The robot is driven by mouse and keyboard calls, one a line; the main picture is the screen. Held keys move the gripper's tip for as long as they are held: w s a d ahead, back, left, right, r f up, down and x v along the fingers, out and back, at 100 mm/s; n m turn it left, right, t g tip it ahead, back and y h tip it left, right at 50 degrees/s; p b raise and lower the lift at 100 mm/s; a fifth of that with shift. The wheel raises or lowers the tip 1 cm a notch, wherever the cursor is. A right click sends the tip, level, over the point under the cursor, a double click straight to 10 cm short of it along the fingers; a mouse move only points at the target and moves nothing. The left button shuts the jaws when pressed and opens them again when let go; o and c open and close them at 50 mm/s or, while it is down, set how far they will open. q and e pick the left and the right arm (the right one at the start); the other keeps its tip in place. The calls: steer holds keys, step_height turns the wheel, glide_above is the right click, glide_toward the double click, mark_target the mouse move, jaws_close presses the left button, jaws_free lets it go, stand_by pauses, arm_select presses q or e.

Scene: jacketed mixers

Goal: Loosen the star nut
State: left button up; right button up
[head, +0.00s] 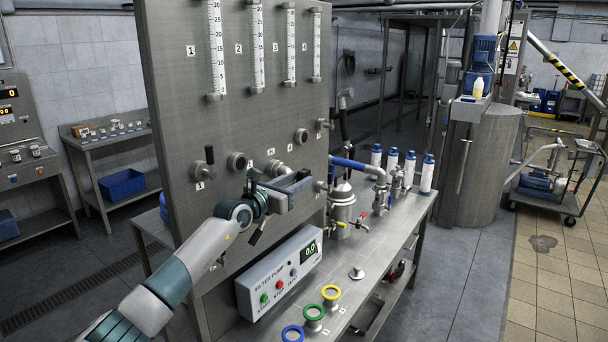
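My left arm comes in from the lower left, and my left gripper (298,184) is in front of the steel panel, just left of the steel filter housing (342,205). Its fingers point right, toward the top of the housing. I cannot make out whether they are open or shut, or whether they touch anything. I cannot pick out the star nut clearly; the gripper and the panel edge cover part of the area around the housing top. My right gripper is not in view.
The steel panel (240,120) with several gauge tubes stands behind my arm. A filter pump control box (280,275) sits on the bench below the gripper. Several white-and-blue cartridges (427,174) stand at the back.

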mark_target(298, 180)
arm_select(q)
steer(key=x, duration=0.2)
steer(key=shift+w+d+b, duration=0.2)
steer(key=shift+w+b, duration=0.05)
steer(key=shift+b, duration=0.15)
steer(key=shift+w+d, duration=0.25)
steer(key=shift+w, duration=0.25)
steer(key=shift+c, duration=0.2)
jaws_close()
